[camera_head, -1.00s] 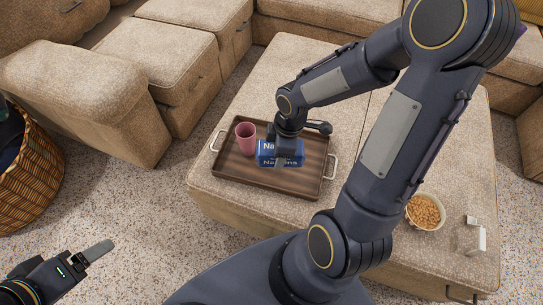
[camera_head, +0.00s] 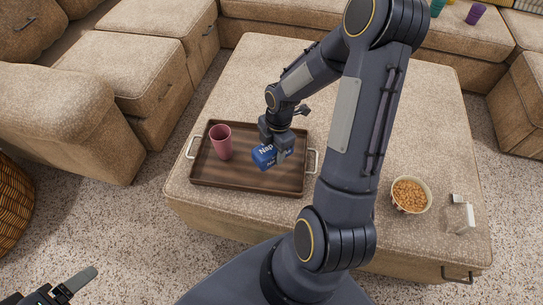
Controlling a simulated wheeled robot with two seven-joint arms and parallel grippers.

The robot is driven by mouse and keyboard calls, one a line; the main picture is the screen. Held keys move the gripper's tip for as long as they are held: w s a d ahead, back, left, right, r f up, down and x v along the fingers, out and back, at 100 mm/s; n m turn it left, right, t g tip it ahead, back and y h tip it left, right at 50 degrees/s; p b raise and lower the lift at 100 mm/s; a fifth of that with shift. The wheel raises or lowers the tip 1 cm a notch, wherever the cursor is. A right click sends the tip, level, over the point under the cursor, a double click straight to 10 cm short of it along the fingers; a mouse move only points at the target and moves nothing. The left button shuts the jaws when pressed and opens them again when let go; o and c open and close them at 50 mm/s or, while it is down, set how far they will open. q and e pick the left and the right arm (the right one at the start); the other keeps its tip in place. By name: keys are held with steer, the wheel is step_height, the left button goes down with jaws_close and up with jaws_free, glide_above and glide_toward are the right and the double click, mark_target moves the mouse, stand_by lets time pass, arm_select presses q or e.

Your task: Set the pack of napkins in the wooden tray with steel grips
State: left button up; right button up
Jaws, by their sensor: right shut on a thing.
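The blue pack of napkins (camera_head: 264,157) is over the right half of the dark wooden tray (camera_head: 235,178), which has steel grips at its left and right ends. My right gripper (camera_head: 279,155) comes from above and is shut on the pack, hiding its right part. The pack looks turned at an angle to the tray. I cannot tell whether it touches the tray floor. My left gripper (camera_head: 72,286) is at the bottom left, away from the ottoman and only partly in frame; its opening is unclear.
A pink cup (camera_head: 221,142) stands in the tray's left half, near the pack. The tray lies on a beige ottoman (camera_head: 240,75). A bowl of snacks (camera_head: 410,194) and a clear glass container (camera_head: 459,216) stand at the ottoman's right. Sofas surround it.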

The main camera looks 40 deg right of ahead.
mark_target(272, 149)
steer(key=w+f, duration=0.1)
steer(key=d+f, duration=0.1)
steer(key=shift+w+d+f+b, duration=0.1)
steer(key=shift+w+f+b, duration=0.3)
steer(key=shift+w+d+f+b, duration=0.15)
steer(key=shift+f+b, duration=0.4)
steer(key=shift+f, duration=1.05)
steer(key=shift+f, duration=0.15)
steer(key=o, duration=1)
